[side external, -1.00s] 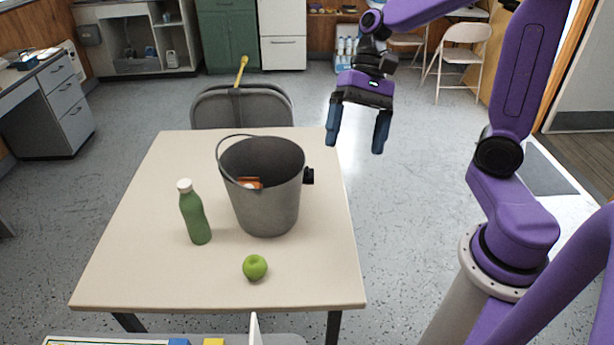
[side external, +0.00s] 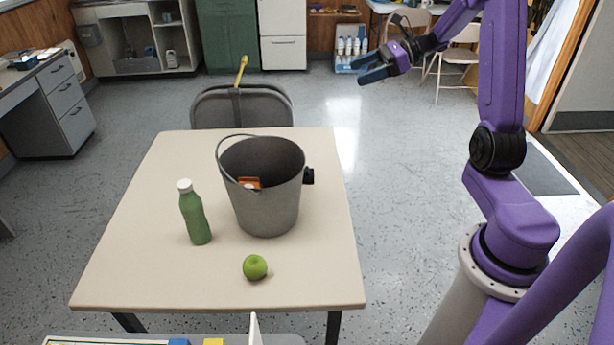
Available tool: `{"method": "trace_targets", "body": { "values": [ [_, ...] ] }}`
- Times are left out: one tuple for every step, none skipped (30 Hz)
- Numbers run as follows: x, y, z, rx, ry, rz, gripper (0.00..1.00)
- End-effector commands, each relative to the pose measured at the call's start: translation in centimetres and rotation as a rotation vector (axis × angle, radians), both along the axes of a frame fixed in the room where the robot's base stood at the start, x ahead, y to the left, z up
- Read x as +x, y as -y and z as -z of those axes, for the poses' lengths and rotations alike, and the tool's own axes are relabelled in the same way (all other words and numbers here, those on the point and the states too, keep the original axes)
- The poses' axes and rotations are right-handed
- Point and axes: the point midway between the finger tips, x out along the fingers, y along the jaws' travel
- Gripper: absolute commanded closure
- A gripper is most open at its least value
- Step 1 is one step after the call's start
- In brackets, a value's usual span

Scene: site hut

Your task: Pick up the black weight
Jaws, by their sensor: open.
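The black weight (side external: 308,176) shows as a small dark block at the right side of the grey bucket (side external: 266,205), partly hidden behind it. I cannot tell whether it touches the bucket. My gripper (side external: 366,69) is open and empty. It is up and away beyond the table's far right corner, its blue fingers pointing left, well apart from the weight.
A grey chair (side external: 242,108) is behind the table. The table's right strip is clear.

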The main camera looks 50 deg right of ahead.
Motion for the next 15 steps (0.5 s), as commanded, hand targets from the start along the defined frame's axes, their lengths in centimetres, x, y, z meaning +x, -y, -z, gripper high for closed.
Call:
{"method": "trace_targets", "body": {
  "values": [
    [0.0, 1.3, 0.1, 0.021, -0.003, 0.044, 0.08],
    [0.0, 1.9, 0.1, 0.033, -0.003, 0.067, 0.08],
    [-0.1, 2.8, 0.2, 0.048, -0.003, 0.098, 0.08],
    [0.0, 2.4, 1.1, 0.048, -0.007, 0.086, 0.08],
    [0.0, 2.3, 1.8, 0.048, -0.008, 0.084, 0.08],
    [-0.1, 2.3, 2.7, 0.048, -0.008, 0.084, 0.08],
    [-0.1, 2.3, 3.3, 0.048, -0.009, 0.083, 0.08],
    [-0.1, 2.3, 4.0, 0.046, -0.008, 0.083, 0.08],
    [-0.1, 2.3, 4.8, 0.046, -0.007, 0.083, 0.08],
    [-0.1, 2.3, 5.4, 0.047, -0.008, 0.084, 0.08],
    [-0.1, 2.2, 6.1, 0.045, -0.008, 0.082, 0.08],
    [-0.1, 2.2, 7.0, 0.046, -0.009, 0.082, 0.08],
    [-0.1, 2.2, 7.7, 0.047, -0.008, 0.082, 0.08],
    [-0.1, 2.2, 8.4, 0.047, -0.008, 0.082, 0.08],
    [-0.1, 2.2, 9.3, 0.045, -0.009, 0.081, 0.08]
  ]
}}
